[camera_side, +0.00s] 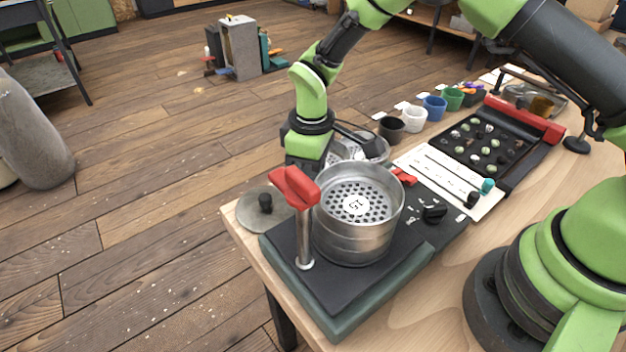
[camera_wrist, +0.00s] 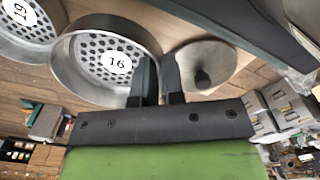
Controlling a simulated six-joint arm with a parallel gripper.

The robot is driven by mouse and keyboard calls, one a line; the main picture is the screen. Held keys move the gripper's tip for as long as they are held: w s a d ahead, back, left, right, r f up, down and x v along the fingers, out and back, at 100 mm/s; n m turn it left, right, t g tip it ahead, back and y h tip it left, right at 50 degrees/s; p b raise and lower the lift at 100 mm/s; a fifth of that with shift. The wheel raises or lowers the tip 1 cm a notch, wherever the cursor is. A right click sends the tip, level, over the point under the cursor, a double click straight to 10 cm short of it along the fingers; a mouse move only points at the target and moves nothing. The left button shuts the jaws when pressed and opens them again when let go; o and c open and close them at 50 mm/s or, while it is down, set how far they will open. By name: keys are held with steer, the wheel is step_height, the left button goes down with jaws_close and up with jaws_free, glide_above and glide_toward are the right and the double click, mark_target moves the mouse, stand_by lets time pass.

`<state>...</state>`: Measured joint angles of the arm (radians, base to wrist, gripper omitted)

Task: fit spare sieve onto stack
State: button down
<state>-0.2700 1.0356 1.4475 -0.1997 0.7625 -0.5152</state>
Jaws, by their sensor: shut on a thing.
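The round steel sieve stack (camera_side: 340,240) stands on the dark base with a perforated top and a white label, hard to read. Behind it, partly hidden by my gripper (camera_side: 306,170), is a shallow perforated sieve (camera_side: 336,153). In the wrist view a sieve (camera_wrist: 75,75) labelled 16 has its wall at my gripper (camera_wrist: 160,75), whose fingers are shut on its rim. I cannot tell if it is lifted. Another numbered sieve (camera_wrist: 28,37) is at the upper left of the wrist view.
A post with a red handle (camera_side: 296,187) rises beside the stack. A round grey lid (camera_side: 258,222) with a black knob lies left of the base; it also shows in the wrist view (camera_wrist: 222,58). Several cups (camera_side: 434,106) and a bean tray (camera_side: 478,150) stand behind right.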

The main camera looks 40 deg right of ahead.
step_height(320, 180, up, 23)
steer(key=s+a, duration=0.4)
steer(key=s, duration=0.4)
steer(key=s+a, duration=0.3)
steer(key=s, duration=0.6)
steer(key=shift+w+a+f, duration=0.1)
steer(key=shift+w+f, duration=0.1)
steer(key=shift+f, duration=2.5)
steer(key=shift+w+a+f, duration=0.1)
steer(key=shift+w+f, duration=0.1)
steer(key=shift+f, duration=2.45)
steer(key=shift+f, duration=0.45)
steer(key=c, duration=1.5)
jaws_free()
